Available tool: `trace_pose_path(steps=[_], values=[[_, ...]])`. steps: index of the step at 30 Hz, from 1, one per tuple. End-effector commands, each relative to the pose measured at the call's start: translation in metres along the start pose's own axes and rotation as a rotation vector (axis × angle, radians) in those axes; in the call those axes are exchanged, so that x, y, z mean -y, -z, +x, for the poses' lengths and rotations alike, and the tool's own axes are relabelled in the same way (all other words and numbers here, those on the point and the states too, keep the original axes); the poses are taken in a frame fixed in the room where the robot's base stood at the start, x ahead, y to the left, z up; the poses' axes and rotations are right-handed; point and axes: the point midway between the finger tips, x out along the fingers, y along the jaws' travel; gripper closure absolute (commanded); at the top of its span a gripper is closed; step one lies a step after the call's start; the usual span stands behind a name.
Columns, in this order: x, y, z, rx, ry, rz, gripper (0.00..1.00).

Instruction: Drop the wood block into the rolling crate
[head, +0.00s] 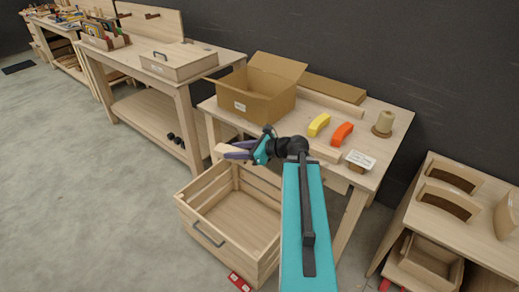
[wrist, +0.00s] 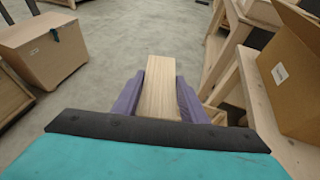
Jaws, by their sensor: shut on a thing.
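The wood block (wrist: 161,88) is pale and long, held between the two purple fingers of my gripper (wrist: 160,98) in the wrist view. In the head view my gripper (head: 237,150) is shut on the block, whose pale edge shows between the fingers. The rolling crate (head: 228,238) is a slatted wooden box with a dark handle, standing on the floor beside the workbench. Its inside looks empty in the head view. My gripper is above the crate's far left part, apart from it. The crate's wheels cannot be seen.
The workbench (head: 385,140) behind the crate carries an open cardboard box (head: 258,100), a yellow piece (head: 319,124), an orange piece (head: 342,133) and a spool (head: 384,122). Another bench (head: 215,62) stands left. A low shelf with curved forms (head: 449,200) stands right. Floor at left is clear.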

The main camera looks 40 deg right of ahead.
Motion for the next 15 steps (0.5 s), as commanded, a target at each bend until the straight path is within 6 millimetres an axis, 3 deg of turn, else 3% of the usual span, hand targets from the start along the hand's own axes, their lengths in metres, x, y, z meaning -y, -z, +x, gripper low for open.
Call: trace_pose_path(steps=[6, 15], values=[[-0.05, -0.027, 0.046, 0.001, -0.115, -0.048, 0.85], [-0.123, -0.057, 0.097, 0.0, -0.267, -0.11, 0.85]])
